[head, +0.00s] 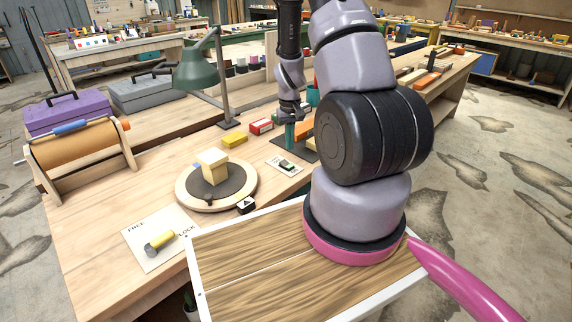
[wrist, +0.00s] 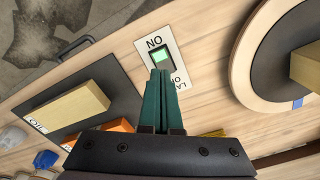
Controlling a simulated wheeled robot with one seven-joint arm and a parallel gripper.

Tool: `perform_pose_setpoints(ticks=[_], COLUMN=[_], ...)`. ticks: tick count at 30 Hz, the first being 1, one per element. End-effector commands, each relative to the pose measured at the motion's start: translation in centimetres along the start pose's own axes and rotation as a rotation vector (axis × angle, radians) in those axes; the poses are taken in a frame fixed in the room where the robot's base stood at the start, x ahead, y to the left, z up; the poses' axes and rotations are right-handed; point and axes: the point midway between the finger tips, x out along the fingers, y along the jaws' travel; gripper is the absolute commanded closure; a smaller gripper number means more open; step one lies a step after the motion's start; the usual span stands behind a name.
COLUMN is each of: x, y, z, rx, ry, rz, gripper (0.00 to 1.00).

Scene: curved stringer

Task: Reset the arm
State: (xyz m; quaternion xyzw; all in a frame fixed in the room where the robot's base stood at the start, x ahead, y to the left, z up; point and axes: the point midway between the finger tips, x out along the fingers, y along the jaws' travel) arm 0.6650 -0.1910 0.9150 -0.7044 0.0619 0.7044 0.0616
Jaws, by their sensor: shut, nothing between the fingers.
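My gripper (head: 290,142) points down over the workbench in the head view, with my arm reaching forward from the lower right. In the wrist view its two dark green fingers (wrist: 160,76) are together with nothing between them. The plate also shows in the head view (head: 285,166), to the left of my arm.
A round turntable (head: 188,196) with a yellow block stands left of the plate. A FREE/LOCK card (head: 140,232) with a yellow-handled lever lies in front. A green lamp (head: 200,72) stands behind. A dark pad (wrist: 42,127) bearing a tan block lies beside my gripper.

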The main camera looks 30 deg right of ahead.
Motion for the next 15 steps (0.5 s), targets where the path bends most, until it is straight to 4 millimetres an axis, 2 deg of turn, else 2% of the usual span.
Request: perform_pose_setpoints(ticks=[10,13,15], x=[-0.5,-2.6,-5.3], y=[-0.1,-0.7,-1.4], z=[-0.1,-0.4,-0.7], rx=[0.002,0.011,0.022], ry=[0.006,0.03,0.059], rz=[-0.002,-0.013,-0.027], gripper=[1.0,1.0,1.0])
